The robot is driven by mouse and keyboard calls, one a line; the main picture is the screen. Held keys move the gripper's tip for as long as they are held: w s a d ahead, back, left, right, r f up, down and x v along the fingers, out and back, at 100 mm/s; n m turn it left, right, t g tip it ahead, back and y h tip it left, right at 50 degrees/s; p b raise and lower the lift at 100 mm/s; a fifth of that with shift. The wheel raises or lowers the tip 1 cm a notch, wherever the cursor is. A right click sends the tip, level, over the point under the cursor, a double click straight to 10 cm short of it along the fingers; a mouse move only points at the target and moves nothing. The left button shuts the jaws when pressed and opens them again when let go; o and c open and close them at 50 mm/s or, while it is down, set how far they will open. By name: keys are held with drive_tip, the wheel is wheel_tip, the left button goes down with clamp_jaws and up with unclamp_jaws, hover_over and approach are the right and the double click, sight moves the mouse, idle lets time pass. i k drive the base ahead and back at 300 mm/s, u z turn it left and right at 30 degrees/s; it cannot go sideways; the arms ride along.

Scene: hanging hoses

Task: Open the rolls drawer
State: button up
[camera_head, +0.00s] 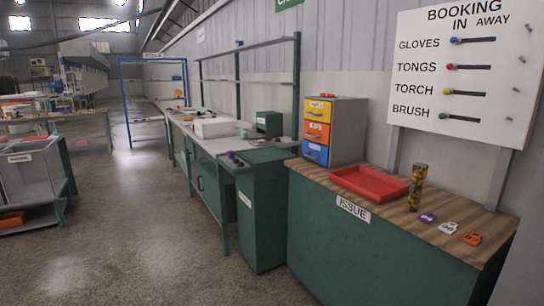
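A grey drawer unit (349,132) stands on the left end of the wood-topped counter. Its front faces left and has three drawers, one above the other: yellow (318,110) on top, orange (316,131) in the middle and blue (315,153) at the bottom. Each front has a small pale label and a dark handle. The labels are too small to read, so I cannot tell which drawer is the rolls drawer. All three drawers look closed. My gripper is not in view.
The green counter (345,245), marked ISSUE, holds a red tray (370,195), an upright patterned cylinder (418,187) and small coloured pieces. A BOOKING board (465,75) hangs above. A long green bench (215,145) stands behind. The concrete floor (140,230) is clear at left centre.

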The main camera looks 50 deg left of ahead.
sight(318, 153)
drive_tip(key=u, duration=2.05)
drive_tip(key=i, duration=1.25)
drive_tip(key=u, duration=0.25)
drive_tip(key=i, duration=1.45)
drive_tip(key=z, duration=0.75)
drive_tip(key=i, duration=0.35)
drive_tip(key=z, duration=0.25)
